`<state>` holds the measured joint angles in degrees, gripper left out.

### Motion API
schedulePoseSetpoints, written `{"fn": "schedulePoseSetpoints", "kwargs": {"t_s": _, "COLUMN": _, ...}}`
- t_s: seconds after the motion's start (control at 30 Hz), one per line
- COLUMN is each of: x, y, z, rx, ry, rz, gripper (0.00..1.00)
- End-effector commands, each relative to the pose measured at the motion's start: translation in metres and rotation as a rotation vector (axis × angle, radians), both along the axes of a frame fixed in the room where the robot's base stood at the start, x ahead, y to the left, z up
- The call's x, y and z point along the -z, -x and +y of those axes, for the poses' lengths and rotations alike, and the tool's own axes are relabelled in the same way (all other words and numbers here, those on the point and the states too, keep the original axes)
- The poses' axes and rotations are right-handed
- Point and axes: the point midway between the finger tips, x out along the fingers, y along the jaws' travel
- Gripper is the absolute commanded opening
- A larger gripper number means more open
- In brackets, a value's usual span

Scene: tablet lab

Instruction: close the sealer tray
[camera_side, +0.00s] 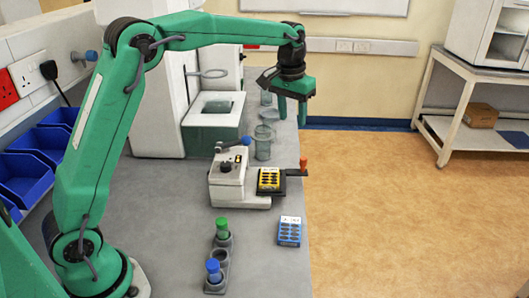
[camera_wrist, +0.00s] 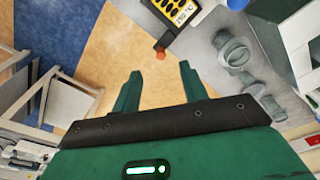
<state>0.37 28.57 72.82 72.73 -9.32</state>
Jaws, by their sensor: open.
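The sealer (camera_side: 228,175) is a pale machine with a dark top, standing on the bench. Its tray (camera_side: 293,172) sticks out to the right toward the bench edge and has an upright orange handle (camera_side: 304,164) at its outer end. A yellow blister pack (camera_side: 268,179) lies on the tray; it also shows at the top of the wrist view (camera_wrist: 180,22), with the orange handle (camera_wrist: 160,52) beside it. My gripper (camera_side: 292,122) is open and empty, pointing down above and behind the tray, apart from the handle. In the wrist view my fingers (camera_wrist: 157,92) are spread.
A blue blister pack (camera_side: 289,231) lies on the bench near the front right edge. A grey rack (camera_side: 218,262) holds a green-capped and a blue-capped vial. Glass beakers (camera_side: 263,142) stand behind the sealer. Open floor lies right of the bench.

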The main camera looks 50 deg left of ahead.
Motion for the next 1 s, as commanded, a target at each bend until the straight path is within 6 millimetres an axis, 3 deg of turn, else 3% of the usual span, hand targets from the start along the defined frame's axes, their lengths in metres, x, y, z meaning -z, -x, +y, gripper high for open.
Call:
{"fn": "schedulePoseSetpoints", "kwargs": {"t_s": 0.2, "x": 0.039, "y": -0.035, "z": -0.001, "rx": -0.019, "ry": 0.001, "rz": 0.053, "gripper": 0.43}}
{"fn": "schedulePoseSetpoints", "kwargs": {"t_s": 0.43, "x": 0.070, "y": -0.056, "z": -0.001, "rx": -0.036, "ry": 0.001, "rz": 0.093, "gripper": 0.43}}
{"fn": "schedulePoseSetpoints", "kwargs": {"t_s": 1.0, "x": 0.088, "y": -0.061, "z": -0.001, "rx": -0.041, "ry": 0.001, "rz": 0.104, "gripper": 0.43}}
